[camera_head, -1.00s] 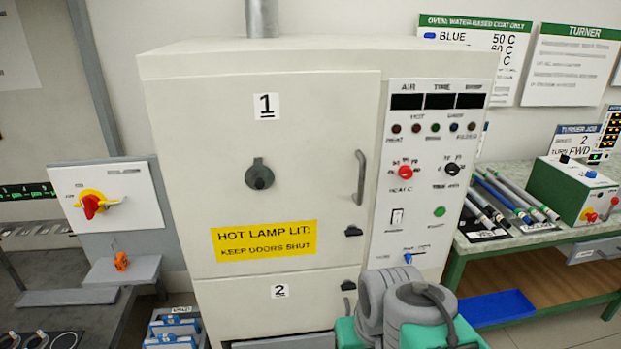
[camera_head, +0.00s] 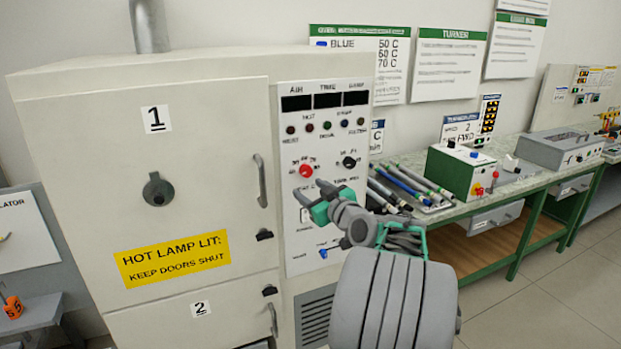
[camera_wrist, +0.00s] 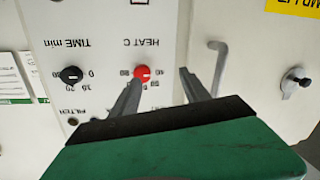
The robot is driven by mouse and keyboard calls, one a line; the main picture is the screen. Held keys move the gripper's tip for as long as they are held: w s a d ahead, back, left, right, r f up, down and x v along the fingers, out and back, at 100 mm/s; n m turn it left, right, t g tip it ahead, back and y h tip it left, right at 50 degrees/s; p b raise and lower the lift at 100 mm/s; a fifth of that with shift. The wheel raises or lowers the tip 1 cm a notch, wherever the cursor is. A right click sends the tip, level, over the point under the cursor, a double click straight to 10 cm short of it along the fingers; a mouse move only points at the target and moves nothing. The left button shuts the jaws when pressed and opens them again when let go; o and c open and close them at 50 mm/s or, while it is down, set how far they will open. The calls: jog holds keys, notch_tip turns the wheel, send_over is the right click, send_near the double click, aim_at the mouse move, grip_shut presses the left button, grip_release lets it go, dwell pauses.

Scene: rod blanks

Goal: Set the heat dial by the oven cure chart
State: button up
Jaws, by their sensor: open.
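The red heat dial (camera_head: 306,171) is on the oven's control panel, left of the black time dial (camera_head: 349,162). In the wrist view, which is upside down, the red heat dial (camera_wrist: 142,73) has its "HEAT C" label and the black time dial (camera_wrist: 71,75) beside it. My gripper (camera_head: 312,200) is in front of the panel, just below the heat dial. Its two fingers (camera_wrist: 163,85) are apart and empty, with one close to the dial. The oven cure chart (camera_head: 362,58) hangs on the wall, with BLUE beside 50 C and 60 C and 70 C below; its other rows are unclear.
Oven door 1 (camera_head: 150,200) is shut, with a handle (camera_head: 260,181) left of the panel. Dark displays and small lamps sit above the dials. A bench (camera_head: 440,205) with rods and a green turner box (camera_head: 462,172) stands to the right.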

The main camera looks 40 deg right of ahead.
aim_at(308, 172)
jog(key=shift+t+h, duration=0.4)
jog(key=shift+h, duration=0.1)
jog(key=w+d, duration=0.1)
jog(key=w, duration=0.1)
jog(key=w+d+r+p, duration=0.1)
jog(key=w+d, duration=0.1)
jog(key=w+d+p, duration=0.1)
jog(key=w, duration=0.1)
jog(key=shift+d+r, duration=0.2)
jog(key=shift+d, duration=0.15)
jog(key=shift+c, duration=0.5)
grip_shut()
